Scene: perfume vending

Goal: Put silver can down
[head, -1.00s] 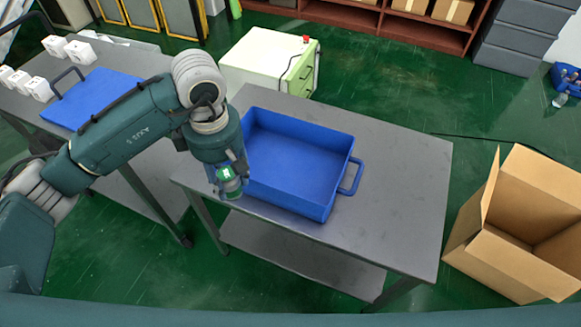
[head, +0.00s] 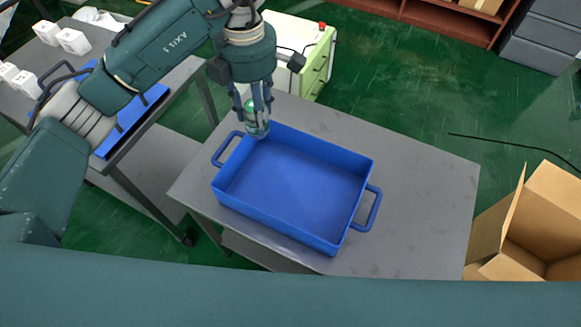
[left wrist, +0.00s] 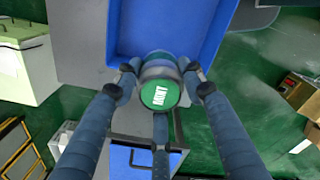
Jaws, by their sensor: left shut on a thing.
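My left gripper (head: 255,116) is shut on the silver can (head: 258,131), which has a green top. The can shows in the left wrist view (left wrist: 160,94) between the gripper's fingers, with its green labelled end towards the camera. The blue bin (head: 345,222) stands on the grey table and is empty. In the head view the can overlaps the bin's far left corner. In the left wrist view it overlaps the bin's edge. Its exact height above the bin is hard to tell. My right gripper is not in view.
The grey table (head: 425,215) has bare room right of the bin. A second table at left holds another blue bin (head: 151,100), partly hidden by my arm, and several white boxes (head: 73,41). An open cardboard box (head: 545,220) stands at right.

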